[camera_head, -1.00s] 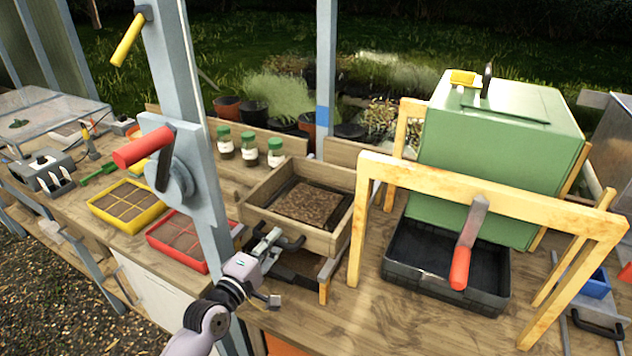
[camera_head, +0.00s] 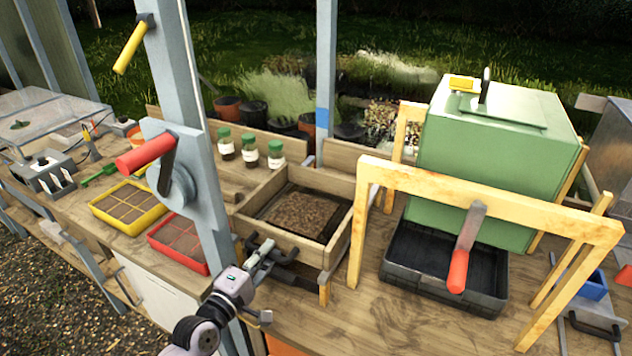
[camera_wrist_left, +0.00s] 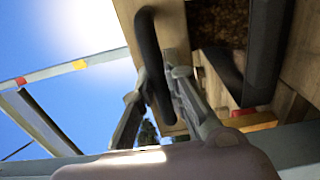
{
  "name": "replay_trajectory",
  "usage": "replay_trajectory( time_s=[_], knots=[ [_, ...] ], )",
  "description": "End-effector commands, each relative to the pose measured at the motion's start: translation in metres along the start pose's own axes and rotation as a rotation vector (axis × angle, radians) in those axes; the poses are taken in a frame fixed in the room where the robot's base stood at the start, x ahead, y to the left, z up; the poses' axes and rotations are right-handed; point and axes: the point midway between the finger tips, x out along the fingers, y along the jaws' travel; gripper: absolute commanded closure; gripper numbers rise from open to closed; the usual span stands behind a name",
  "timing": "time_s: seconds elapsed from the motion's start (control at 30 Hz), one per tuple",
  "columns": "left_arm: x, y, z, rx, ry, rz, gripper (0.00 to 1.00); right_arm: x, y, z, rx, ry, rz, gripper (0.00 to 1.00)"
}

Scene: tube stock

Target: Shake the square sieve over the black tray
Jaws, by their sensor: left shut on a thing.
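The square sieve is a wooden frame (camera_head: 341,236) with brown soil (camera_head: 300,212) inside, at the middle of the bench in the head view. My left gripper (camera_head: 262,257) is shut on the black handle at the sieve's near side. In the left wrist view, the gripper (camera_wrist_left: 155,85) closes around the black handle (camera_wrist_left: 150,55) beside the wooden wall (camera_wrist_left: 172,25). A black tray (camera_head: 420,292) stands on the bench to the right, under a wooden stand and in front of a green box. The space under the sieve is mostly hidden. My right gripper is not in view.
Yellow (camera_head: 128,208) and red (camera_head: 180,245) seed trays and a grey post (camera_head: 190,130) are left. Several green-capped jars (camera_head: 249,151) stand behind.

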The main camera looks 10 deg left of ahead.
Motion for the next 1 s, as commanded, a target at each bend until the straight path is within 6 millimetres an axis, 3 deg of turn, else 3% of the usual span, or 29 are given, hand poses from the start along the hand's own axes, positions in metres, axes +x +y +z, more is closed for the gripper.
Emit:
replay_trajectory(
  time_s=[0.4,0.6,0.73,1.0],
  knots=[
    [0.058,-0.001,-0.001,-0.001,0.001,0.003,1.00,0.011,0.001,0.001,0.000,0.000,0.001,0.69],
    [0.073,0.000,-0.001,-0.001,0.001,0.001,1.00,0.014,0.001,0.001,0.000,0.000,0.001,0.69],
    [0.064,0.001,-0.001,0.001,0.001,-0.001,1.00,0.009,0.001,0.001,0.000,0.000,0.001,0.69],
    [0.021,0.001,0.000,0.001,0.000,-0.004,1.00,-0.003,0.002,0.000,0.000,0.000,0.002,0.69]
  ],
)
